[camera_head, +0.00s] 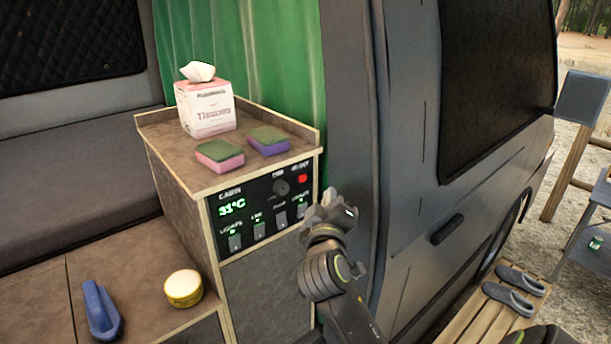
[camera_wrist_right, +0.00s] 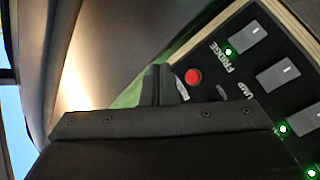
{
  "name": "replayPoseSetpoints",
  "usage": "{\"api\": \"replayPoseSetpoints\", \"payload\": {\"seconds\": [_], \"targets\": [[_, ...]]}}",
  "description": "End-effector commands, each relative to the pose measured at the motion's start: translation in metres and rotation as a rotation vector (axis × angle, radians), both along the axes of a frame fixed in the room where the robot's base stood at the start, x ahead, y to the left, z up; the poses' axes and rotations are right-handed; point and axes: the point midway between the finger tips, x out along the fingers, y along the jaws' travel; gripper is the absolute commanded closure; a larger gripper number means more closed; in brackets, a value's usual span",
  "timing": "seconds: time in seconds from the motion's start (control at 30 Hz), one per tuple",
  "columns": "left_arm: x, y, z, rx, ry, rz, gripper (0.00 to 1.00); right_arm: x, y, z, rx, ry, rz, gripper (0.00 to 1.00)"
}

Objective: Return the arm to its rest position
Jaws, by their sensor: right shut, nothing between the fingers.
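My right arm rises from the bottom of the head view. Its right gripper (camera_head: 327,208) is shut and empty, in front of the right edge of the cabinet's control panel (camera_head: 232,238). In the wrist view my right gripper (camera_wrist_right: 158,85) stands close to the panel, near a red button (camera_wrist_right: 193,76). The gripper's dark body covers the lower part of that view. I cannot tell whether it touches the panel. Green lights glow by the switches, and the display reads about 31°C. My left gripper is not in view.
A tissue box (camera_head: 207,108), a pink-green sponge (camera_head: 220,155) and a purple-green sponge (camera_head: 269,140) stand on the cabinet top. A round tub (camera_head: 184,288) and a blue-handled object (camera_head: 101,311) lie lower left. The van door (camera_head: 425,230) is right of the gripper; slippers (camera_head: 508,299) lie beyond.

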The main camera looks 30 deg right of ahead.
Motion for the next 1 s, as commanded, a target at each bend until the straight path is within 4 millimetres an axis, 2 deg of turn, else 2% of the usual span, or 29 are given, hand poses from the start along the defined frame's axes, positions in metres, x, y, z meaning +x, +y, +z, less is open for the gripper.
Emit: {"api": "replayPoseSetpoints", "payload": {"seconds": [0.53, 0.63, 0.67, 0.77, 0.87, 0.9, 1.0], "targets": [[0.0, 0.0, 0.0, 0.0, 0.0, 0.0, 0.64, -0.001, 0.0, -0.001, 0.0, 0.001, 0.001, 1.0], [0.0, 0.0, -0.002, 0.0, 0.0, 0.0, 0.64, 0.003, 0.0, -0.013, 0.004, 0.023, 0.008, 1.0], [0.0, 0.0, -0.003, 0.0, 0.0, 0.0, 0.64, 0.006, 0.0, -0.021, 0.007, 0.038, 0.016, 1.0], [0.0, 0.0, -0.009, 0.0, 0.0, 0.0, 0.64, 0.022, 0.001, -0.069, 0.029, 0.119, 0.05, 1.0], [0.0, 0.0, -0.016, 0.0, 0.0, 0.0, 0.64, 0.036, 0.003, -0.14, 0.074, 0.233, 0.099, 1.0], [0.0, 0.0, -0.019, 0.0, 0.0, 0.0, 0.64, 0.039, 0.004, -0.171, 0.097, 0.28, 0.119, 1.0], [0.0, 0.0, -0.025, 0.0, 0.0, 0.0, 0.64, 0.039, 0.007, -0.245, 0.161, 0.383, 0.16, 1.0]]}}
